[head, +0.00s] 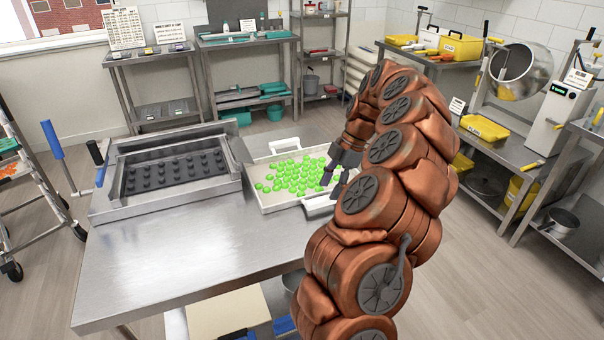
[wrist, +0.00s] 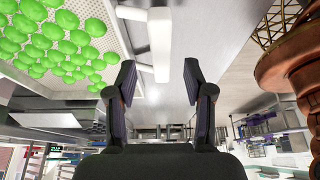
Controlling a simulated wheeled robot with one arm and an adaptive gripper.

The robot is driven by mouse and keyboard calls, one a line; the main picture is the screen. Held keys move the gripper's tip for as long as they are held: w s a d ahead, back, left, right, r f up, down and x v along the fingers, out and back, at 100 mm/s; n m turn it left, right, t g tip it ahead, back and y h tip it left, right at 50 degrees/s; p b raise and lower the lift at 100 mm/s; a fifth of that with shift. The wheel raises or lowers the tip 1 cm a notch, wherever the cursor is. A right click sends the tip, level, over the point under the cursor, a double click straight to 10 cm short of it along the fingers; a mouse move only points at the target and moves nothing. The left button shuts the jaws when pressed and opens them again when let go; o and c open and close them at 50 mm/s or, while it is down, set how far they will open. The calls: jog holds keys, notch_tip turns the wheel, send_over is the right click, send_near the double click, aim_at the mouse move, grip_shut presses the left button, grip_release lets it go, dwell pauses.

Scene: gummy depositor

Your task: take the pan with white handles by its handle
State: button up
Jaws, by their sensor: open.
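The pan with white handles (head: 263,205) is a shallow, light tray holding many bright green gummies, at the right end of the steel table. One white handle (head: 318,204) sticks out from its near right side; another is on its far side. My gripper (head: 331,191) is at the near right handle, partly hidden by my arm. In the wrist view, my open gripper (wrist: 159,74) has a dark finger on each side of the white handle (wrist: 161,42). I cannot tell whether they touch it. The pan's rim (wrist: 117,38) and gummies show at upper left.
The depositor machine (head: 165,172), with rows of dark nozzles and a blue-handled lever, stands left of the pan. The steel tabletop (head: 190,245) in front is clear. Shelves line the back wall. A bench with yellow boxes (head: 483,127) and a drum stands at right.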

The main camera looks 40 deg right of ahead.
aim_at(327, 197)
jog(key=shift+p+x, duration=1)
jog(key=shift+x, duration=1.55)
jog(key=shift+c, duration=0.3)
jog(key=shift+d, duration=0.1)
grip_shut()
